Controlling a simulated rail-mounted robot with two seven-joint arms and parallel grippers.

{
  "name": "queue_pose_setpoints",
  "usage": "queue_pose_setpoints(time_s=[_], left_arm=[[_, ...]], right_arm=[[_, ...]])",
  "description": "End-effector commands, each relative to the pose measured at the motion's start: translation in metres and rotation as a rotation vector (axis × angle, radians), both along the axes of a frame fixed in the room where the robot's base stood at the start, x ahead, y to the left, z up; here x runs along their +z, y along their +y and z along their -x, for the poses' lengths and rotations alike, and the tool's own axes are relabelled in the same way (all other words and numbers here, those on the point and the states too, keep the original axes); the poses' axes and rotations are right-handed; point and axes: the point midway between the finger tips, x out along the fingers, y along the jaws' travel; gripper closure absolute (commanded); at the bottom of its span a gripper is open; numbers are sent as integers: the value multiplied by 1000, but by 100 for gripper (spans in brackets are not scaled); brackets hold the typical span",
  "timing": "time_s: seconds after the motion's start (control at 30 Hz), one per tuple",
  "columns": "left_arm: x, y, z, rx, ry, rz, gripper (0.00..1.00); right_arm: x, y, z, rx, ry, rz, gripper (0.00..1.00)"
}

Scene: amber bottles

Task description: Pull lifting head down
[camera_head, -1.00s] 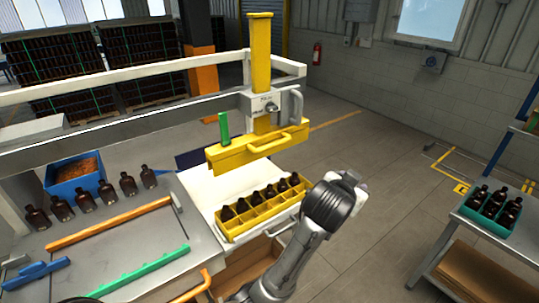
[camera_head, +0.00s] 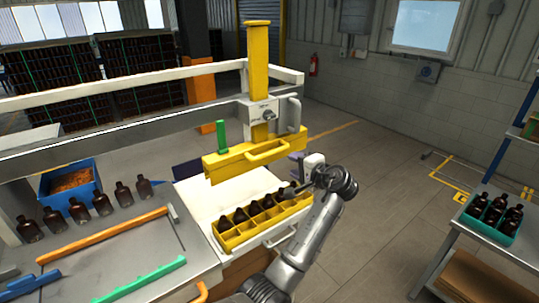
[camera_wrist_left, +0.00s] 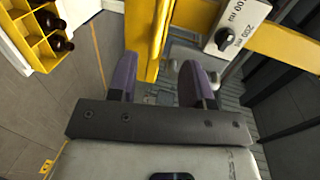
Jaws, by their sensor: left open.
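The yellow lifting head (camera_head: 255,154) hangs on a yellow post (camera_head: 259,62) above the crate, with a yellow bar handle (camera_head: 268,155) on its front. A dial plate (camera_head: 262,112) sits above it; the dial also shows in the left wrist view (camera_wrist_left: 228,37). My left gripper (camera_head: 290,173) is just right of the lifting head and below its handle, fingers pointing left. In the left wrist view its purple fingers (camera_wrist_left: 160,82) are apart, with a yellow part of the machine beyond them. Nothing is visibly held. My right gripper is not in view.
A yellow crate (camera_head: 228,241) with several amber bottles stands below the lifting head, close to my left gripper. More bottles stand on the left bench near a blue bin (camera_head: 47,187). A teal crate (camera_head: 487,225) of bottles is on the right table. Floor between is clear.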

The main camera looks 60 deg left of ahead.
Motion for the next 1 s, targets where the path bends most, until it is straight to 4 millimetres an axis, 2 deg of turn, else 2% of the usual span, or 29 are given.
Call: queue_pose_setpoints(time_s=[0.17,0.6,0.8,1.0], left_arm=[[-3,24,3,1,8,1,54],[-19,100,8,1,6,1,54],[-24,120,9,-1,5,2,54],[-27,129,10,-2,4,2,54]], right_arm=[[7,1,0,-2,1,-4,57],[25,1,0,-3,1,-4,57],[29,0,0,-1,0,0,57],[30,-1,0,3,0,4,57]])
